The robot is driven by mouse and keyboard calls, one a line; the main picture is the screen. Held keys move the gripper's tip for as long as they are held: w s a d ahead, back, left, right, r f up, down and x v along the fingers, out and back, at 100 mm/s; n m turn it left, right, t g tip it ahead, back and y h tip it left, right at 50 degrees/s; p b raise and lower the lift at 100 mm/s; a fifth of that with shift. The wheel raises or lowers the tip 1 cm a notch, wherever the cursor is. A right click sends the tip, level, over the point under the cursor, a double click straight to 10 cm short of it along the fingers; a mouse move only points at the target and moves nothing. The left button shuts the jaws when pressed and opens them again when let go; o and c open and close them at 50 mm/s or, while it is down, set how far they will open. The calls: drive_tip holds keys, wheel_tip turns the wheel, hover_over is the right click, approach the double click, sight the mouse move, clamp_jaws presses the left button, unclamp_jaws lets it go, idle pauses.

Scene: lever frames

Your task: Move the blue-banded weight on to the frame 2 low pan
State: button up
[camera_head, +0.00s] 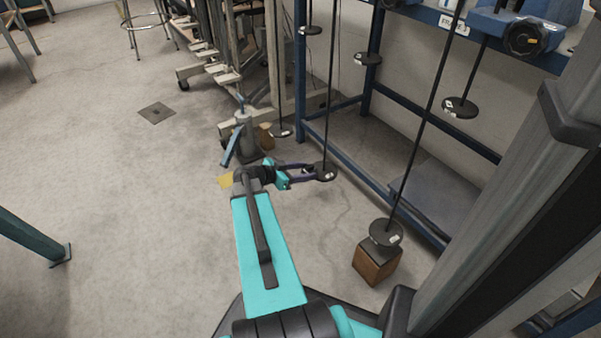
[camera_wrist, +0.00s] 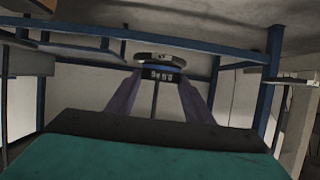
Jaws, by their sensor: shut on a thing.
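My gripper (camera_head: 306,174) is stretched out at the end of the teal arm, low by the blue frame. Its two purple-grey fingers are closed in on a dark hanging thing (camera_head: 325,171) at the foot of a thin rod. In the wrist view the picture looks upside down. There the blue-banded weight (camera_wrist: 159,67) sits between the fingertips, with a white-marked dark part (camera_wrist: 158,76) against it. A grey disc (camera_wrist: 160,57) lies at its other side. Whether the weight rests on that disc cannot be told.
Another low pan (camera_head: 386,233) hangs at the right, just above a wooden block (camera_head: 376,262). Further pans (camera_head: 459,107) (camera_head: 367,58) hang higher. Blue frame posts and rails (camera_head: 375,180) stand close beyond my gripper. A grey jack-like device (camera_head: 241,135) stands left of it.

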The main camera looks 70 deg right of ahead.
sight(319, 172)
drive_tip(key=shift+s+d+p, duration=0.4)
drive_tip(key=shift+s+d, duration=0.15)
drive_tip(key=shift+d, duration=0.3)
drive_tip(key=shift+s+d+b, duration=0.2)
drive_tip(key=shift+b, duration=0.35)
drive_tip(key=shift+s+d+b, duration=0.5)
drive_tip(key=shift+s+d, duration=0.05)
drive_tip(key=shift+d, duration=0.3)
drive_tip(key=shift+s+d+b, duration=0.45)
drive_tip(key=shift+s+d, duration=0.1)
drive_tip(key=shift+d, duration=0.3)
idle(2.1)
drive_tip(key=shift+f+b, duration=0.4)
drive_tip(key=shift+b, duration=0.25)
idle(0.8)
drive_tip(key=o, duration=1.3)
